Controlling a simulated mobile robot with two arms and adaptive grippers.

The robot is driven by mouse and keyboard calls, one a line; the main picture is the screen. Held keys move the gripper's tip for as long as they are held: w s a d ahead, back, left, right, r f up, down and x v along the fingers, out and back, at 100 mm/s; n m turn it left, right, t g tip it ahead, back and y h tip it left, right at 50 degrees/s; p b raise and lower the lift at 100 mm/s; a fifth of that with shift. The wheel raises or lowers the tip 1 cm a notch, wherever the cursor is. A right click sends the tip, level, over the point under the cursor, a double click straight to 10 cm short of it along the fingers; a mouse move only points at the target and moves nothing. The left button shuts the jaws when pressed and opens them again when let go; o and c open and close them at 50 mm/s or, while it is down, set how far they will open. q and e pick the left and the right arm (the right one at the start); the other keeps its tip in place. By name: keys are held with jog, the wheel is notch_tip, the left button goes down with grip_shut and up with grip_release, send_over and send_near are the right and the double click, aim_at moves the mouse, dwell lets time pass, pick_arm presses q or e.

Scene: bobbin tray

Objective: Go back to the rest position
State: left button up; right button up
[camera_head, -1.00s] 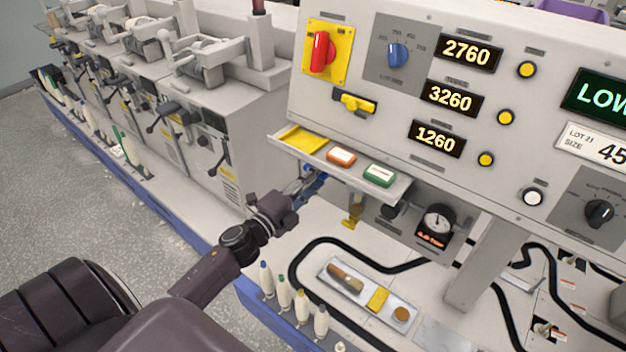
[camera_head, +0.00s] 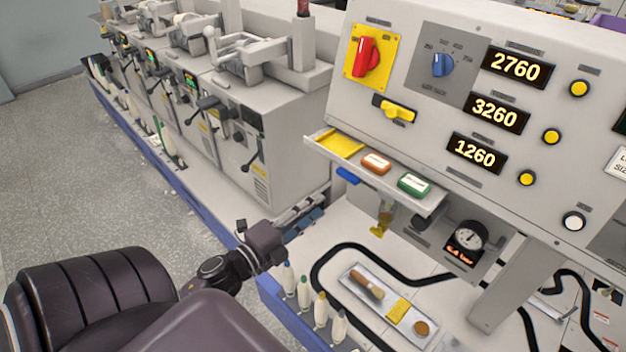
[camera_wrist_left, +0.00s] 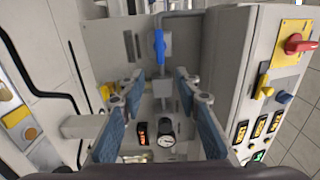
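My left gripper (camera_head: 308,214) reaches in from the lower left in the head view, left of and below the panel's small shelf. In the left wrist view its two blue-padded fingers (camera_wrist_left: 158,84) are spread apart with nothing between them, so it is open and empty. Beyond the fingers, a blue handle (camera_wrist_left: 160,46) shows on a grey box, and it appears apart from them. A blue part also shows under the shelf in the head view (camera_head: 347,177). My right gripper is in neither view.
The control panel (camera_head: 440,120) stands right, its shelf (camera_head: 322,144) jutting out. Below lie a metal tray (camera_head: 381,309), a black cable (camera_head: 322,270) and a gauge (camera_head: 468,235). Several pale bobbins (camera_head: 304,293) stand at the blue front edge. Grey machines (camera_head: 235,125) line the back left; open floor lies left.

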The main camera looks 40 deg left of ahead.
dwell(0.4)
pick_arm(q)
jog(key=s+d+f+n+g+y, duration=0.1)
jog(key=s+f+n+g, duration=0.25)
jog(key=f, duration=0.85)
jog(key=s+f+n+g+y, duration=0.15)
jog(key=s+f+n, duration=0.25)
jog(key=f, duration=0.8)
jog(key=s+d+f+n+g, duration=0.1)
jog(key=s+f+n+g, duration=0.2)
jog(key=f, duration=0.9)
jog(key=s+d+f+n+g, duration=0.2)
jog(key=s+f, duration=0.4)
jog(key=s, duration=0.3)
jog(key=s+d+f+n+g, duration=0.2)
jog(key=s+d+f+g, duration=0.2)
jog(key=s, duration=0.6)
jog(key=s+d+f+n+g, duration=0.2)
jog(key=s+d+f, duration=0.3)
jog(key=s+f, duration=0.3)
jog(key=shift+s+d+f+g+h, duration=0.2)
jog(key=shift+s+f+g+h, duration=0.15)
jog(key=shift+s+g+h, duration=0.25)
